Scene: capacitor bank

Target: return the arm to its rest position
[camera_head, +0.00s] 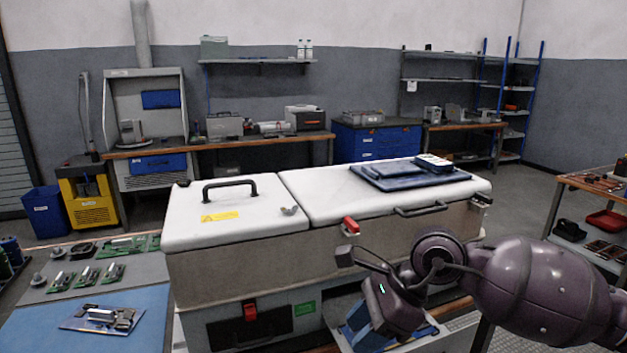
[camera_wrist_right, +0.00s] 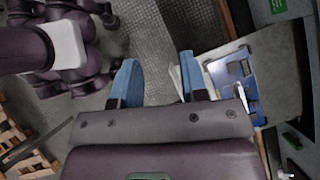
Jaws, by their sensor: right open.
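My right arm (camera_head: 540,288) is purple and reaches in from the right in the head view, bent in front of the white-topped chest. Its gripper (camera_head: 362,326) points downward, with blue fingers partly hidden by the wrist. In the right wrist view the gripper (camera_wrist_right: 158,80) has its two blue fingers well apart, with nothing held between them. A blue board (camera_wrist_right: 233,80) with a metal part on it lies on a pale surface beside the right-hand finger. My left gripper is not in view.
The chest (camera_head: 240,265) has two closed lids; a dark blue tray (camera_head: 372,181) lies on the right one. A bench with a blue mat (camera_head: 60,333) and several small boards stands at left. A shelf cart (camera_head: 590,188) stands at right. Open floor lies behind the chest.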

